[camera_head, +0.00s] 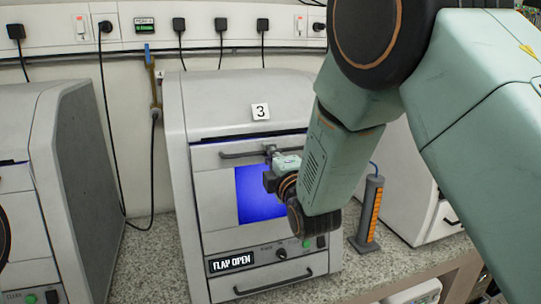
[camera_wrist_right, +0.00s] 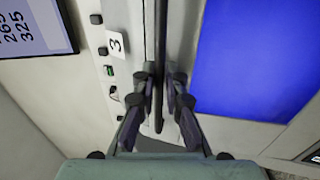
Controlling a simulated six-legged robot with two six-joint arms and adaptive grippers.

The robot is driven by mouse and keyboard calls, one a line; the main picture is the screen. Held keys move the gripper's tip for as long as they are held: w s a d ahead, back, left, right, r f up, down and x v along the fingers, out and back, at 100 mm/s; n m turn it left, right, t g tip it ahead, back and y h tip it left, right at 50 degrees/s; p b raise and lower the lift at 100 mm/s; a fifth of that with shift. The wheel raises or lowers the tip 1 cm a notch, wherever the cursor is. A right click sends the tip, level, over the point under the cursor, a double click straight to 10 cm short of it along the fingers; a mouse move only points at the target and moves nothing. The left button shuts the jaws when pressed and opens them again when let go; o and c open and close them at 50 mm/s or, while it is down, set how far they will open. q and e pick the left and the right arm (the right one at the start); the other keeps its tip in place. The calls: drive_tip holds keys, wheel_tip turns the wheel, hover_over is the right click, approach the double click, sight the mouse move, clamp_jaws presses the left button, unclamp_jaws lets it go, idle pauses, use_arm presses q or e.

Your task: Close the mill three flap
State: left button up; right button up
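Mill three (camera_head: 180,130) is the grey cabinet with the "3" label (camera_head: 261,111); its display (camera_head: 231,263) reads "FLAP OPEN". Its flap (camera_head: 207,158) is the front panel with a dark bar handle (camera_head: 235,154); a dark gap shows along its top edge. My right gripper (camera_head: 270,152) is at the handle, its fingers small and partly hidden in the head view. In the right wrist view the fingers of my right gripper (camera_wrist_right: 164,84) stand apart, one on each side of the handle bar (camera_wrist_right: 160,50). My left gripper is out of view.
A blue screen (camera_head: 258,195) lies below the handle. Another cabinet (camera_head: 75,150) stands left, and one (camera_head: 430,195) stands right behind my right arm. An orange-and-grey upright stand (camera_head: 371,213) is on the speckled bench (camera_head: 150,265). Cords hang from the wall sockets.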

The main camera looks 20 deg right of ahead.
drive_tip(key=shift+s+d, duration=0.2)
drive_tip(key=shift+s, duration=0.05)
clamp_jaws()
drive_tip(key=w+b, duration=0.1)
drive_tip(key=w, duration=0.2)
drive_tip(key=shift+w+a+r, duration=0.1)
drive_tip(key=shift+w+r, duration=0.05)
drive_tip(key=shift+w, duration=0.05)
drive_tip(key=o, duration=0.6)
unclamp_jaws()
drive_tip(key=s, duration=0.8)
drive_tip(key=s+f, duration=0.1)
drive_tip(key=s, duration=0.3)
drive_tip(key=shift+d+f, duration=0.1)
drive_tip(key=shift+d, duration=0.1)
